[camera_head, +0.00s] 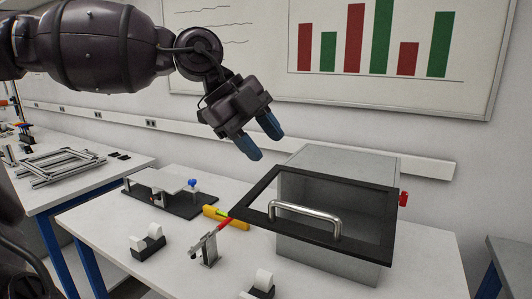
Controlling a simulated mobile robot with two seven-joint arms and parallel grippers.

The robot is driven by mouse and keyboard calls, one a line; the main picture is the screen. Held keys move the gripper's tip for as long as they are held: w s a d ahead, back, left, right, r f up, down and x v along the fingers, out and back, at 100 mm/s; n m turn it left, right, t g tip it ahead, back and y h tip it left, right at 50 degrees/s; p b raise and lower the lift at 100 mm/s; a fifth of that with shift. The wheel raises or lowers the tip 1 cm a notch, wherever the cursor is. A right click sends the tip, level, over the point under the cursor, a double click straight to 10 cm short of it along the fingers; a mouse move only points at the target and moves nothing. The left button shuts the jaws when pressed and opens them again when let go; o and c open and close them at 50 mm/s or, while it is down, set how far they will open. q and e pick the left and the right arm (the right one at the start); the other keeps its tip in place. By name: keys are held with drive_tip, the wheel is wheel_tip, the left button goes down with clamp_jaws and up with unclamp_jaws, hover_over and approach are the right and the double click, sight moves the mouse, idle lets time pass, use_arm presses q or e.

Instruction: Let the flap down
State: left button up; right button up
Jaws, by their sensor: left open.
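The flap (262,187) is a black-framed panel with a clear window on a grey box (345,158). It stands out from the front of the box at a tilt, raised, with its lower edge away from the front. A silver bar handle (306,208) is fixed on it. My left gripper (259,136) comes in from the upper left. Its two blue fingertips are apart and empty, above and to the left of the flap, not touching it. My right gripper is not in view.
The box stands on a white table (185,240). A yellow level (226,217), a small clamp with a red handle (208,250) and tape dispensers (148,244) lie left of it. A black plate fixture (170,199) is farther left. The wall is close behind.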

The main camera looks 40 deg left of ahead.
sight(273, 204)
use_arm(q)
drive_tip(key=f+n+b, duration=0.1)
drive_tip(key=f, duration=0.1)
drive_tip(key=f+n+g+y+b, duration=0.1)
drive_tip(key=f+n, duration=0.1)
drive_tip(key=f, duration=0.1)
drive_tip(key=f+n+g+b, duration=0.1)
drive_tip(key=f+n, duration=0.1)
drive_tip(key=shift+s+d+f, duration=0.2)
drive_tip(key=shift+d+f, duration=0.05)
drive_tip(key=shift+f, duration=0.15)
drive_tip(key=b+x, duration=0.1)
drive_tip(key=x, duration=0.2)
drive_tip(key=shift+f+b, duration=0.15)
drive_tip(key=shift+b, duration=0.25)
drive_tip(key=shift+w+d+f+y+b, duration=0.2)
drive_tip(key=shift+f+y+b, duration=0.1)
drive_tip(key=shift+f, duration=0.15)
drive_tip(key=shift+d, duration=0.1)
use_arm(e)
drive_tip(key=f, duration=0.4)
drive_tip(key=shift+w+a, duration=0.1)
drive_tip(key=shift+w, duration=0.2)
